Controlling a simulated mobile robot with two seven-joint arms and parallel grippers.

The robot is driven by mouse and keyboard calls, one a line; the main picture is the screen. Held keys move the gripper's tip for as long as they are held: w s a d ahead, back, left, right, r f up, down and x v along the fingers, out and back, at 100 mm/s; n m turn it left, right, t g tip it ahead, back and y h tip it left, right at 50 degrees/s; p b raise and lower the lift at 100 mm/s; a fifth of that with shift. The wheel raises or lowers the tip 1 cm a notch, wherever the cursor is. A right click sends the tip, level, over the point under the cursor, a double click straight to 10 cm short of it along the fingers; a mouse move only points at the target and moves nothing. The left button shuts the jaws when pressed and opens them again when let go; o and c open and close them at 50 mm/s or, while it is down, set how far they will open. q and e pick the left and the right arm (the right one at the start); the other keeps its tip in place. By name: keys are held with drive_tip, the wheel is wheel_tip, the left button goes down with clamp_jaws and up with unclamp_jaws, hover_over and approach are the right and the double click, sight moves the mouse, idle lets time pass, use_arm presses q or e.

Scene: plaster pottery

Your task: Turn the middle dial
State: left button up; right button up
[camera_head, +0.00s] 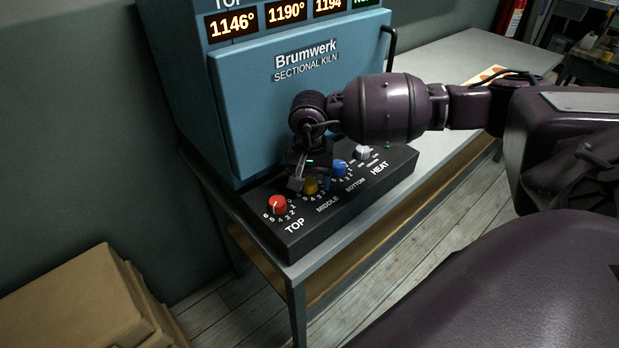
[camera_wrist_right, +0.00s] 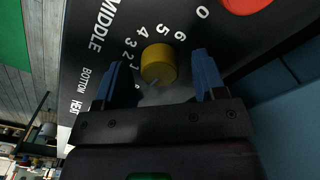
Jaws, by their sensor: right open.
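The middle dial is a yellow knob (camera_wrist_right: 158,64) on the black control panel (camera_head: 345,213). In the head view the yellow knob (camera_head: 310,186) is partly hidden by my right gripper (camera_head: 302,182). The right wrist view shows my right gripper (camera_wrist_right: 165,85) open, with one blue-tipped finger on each side of the knob. The fingertips are close to the knob with a gap on both sides, and I cannot tell how far they stand from the panel. The white pointer appears to face the low end of the scale. My left gripper is out of view.
A red knob (camera_head: 277,204) for the top stands left of the middle dial, a blue one (camera_head: 339,167) for the bottom stands right of it. A white heat knob (camera_head: 362,152) is farther right. The blue kiln (camera_head: 240,110) rises behind. Cardboard boxes (camera_head: 75,305) are at lower left.

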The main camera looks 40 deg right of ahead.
sight(309, 181)
wheel_tip(309, 181, up, 11)
idle(0.6)
drive_tip(key=shift+f, duration=0.15)
idle(0.3)
